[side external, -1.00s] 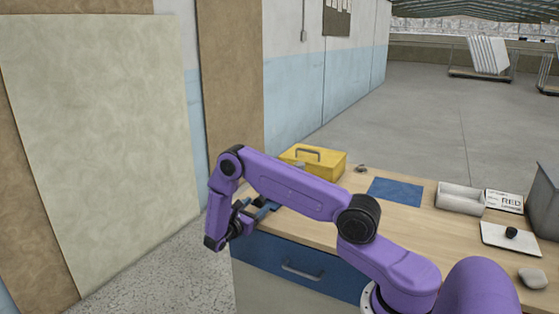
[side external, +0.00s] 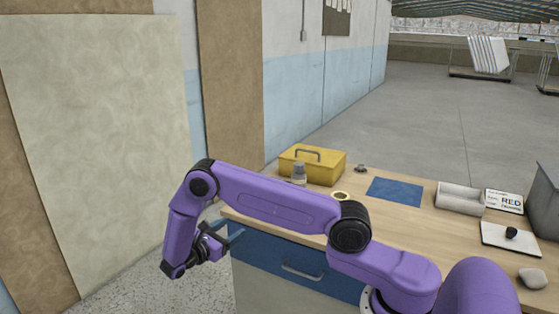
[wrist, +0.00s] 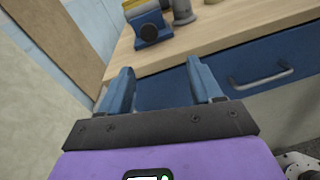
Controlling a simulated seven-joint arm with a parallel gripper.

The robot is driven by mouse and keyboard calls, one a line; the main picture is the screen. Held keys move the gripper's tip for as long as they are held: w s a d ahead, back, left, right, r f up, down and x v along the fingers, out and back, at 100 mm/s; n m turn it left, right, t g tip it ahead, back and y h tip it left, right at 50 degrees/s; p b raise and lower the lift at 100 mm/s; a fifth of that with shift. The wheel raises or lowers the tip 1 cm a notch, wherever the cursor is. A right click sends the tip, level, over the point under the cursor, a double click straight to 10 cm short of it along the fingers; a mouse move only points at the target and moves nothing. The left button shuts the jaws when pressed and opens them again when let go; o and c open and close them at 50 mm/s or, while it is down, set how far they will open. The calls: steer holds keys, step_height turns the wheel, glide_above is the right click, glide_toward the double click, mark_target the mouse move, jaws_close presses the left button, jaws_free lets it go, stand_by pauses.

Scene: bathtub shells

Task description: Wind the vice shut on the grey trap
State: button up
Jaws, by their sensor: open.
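The blue vice (wrist: 152,28) sits near the bench edge at the top of the wrist view, with a dark round part on its near face. The arm seems to hide it in the side view. A grey cylindrical piece (wrist: 183,12), possibly the trap, stands just right of the vice in the wrist view. I cannot tell whether anything is between the jaws. My gripper (wrist: 158,68) is open and empty, its blue fingers apart, short of the vice. In the side view my gripper (side external: 222,243) hangs off the bench's left end.
A yellow toolbox (side external: 312,167) stands at the back of the bench (side external: 400,220), with a grey fitting (side external: 299,174) before it. A blue drawer (wrist: 235,72) is below the bench top.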

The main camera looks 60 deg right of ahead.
steer(key=s+d+r+m+g+y, duration=0.4)
steer(key=s+d+m+y, duration=0.5)
steer(key=y, duration=0.6)
steer(key=w+d+r+m+t+y, duration=0.1)
steer(key=d+r+m+t, duration=0.2)
steer(key=d+r+t, duration=0.1)
steer(key=w+d+r+m+t+y, duration=0.1)
steer(key=d+r+m+t, duration=0.2)
steer(key=r+t, duration=0.3)
steer(key=shift+d+r, duration=0.9)
steer(key=shift+r, duration=0.55)
